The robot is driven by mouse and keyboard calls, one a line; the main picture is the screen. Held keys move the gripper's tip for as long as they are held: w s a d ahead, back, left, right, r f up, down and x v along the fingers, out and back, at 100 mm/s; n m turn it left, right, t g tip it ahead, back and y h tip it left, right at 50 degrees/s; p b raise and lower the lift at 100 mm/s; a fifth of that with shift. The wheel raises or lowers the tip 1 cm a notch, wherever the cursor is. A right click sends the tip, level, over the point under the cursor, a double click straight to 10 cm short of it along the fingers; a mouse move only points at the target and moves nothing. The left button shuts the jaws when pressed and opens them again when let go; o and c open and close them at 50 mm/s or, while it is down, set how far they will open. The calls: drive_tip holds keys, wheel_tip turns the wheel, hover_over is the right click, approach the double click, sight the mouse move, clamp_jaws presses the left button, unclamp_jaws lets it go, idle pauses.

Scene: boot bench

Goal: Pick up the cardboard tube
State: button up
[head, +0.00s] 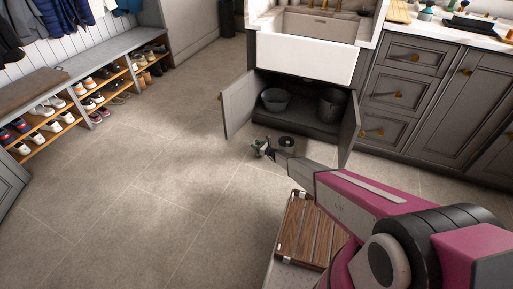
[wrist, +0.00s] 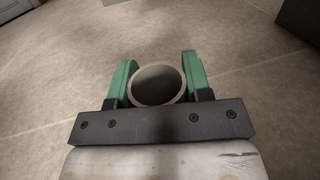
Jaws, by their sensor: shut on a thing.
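The cardboard tube (wrist: 158,86) shows in the wrist view as a pale round rim with a dark hollow, seen nearly end-on. My gripper (wrist: 160,82) has its green fingers on the left and right sides of the tube and is shut on it. In the head view my gripper (head: 262,149) is low over the floor in front of the open sink cabinet. There the tube is too small to make out clearly from the fingers. Most of the tube's length is hidden in the wrist view.
The sink cabinet (head: 298,119) stands open with a basin (head: 275,100) and a bucket (head: 332,105) inside. Its left door (head: 239,104) swings out near my gripper. A shoe bench (head: 98,68) lines the left wall. The tiled floor (head: 150,170) between is clear.

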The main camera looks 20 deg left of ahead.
wheel_tip(320, 180, up, 4)
drive_tip(key=shift+s, duration=0.1)
drive_tip(key=s+a+r, duration=0.4)
drive_tip(key=s+r, duration=0.2)
drive_tip(key=s, duration=0.4)
drive_tip(key=shift+s+a+r, duration=0.2)
drive_tip(key=shift+a, duration=0.2)
drive_tip(key=shift+d, duration=0.1)
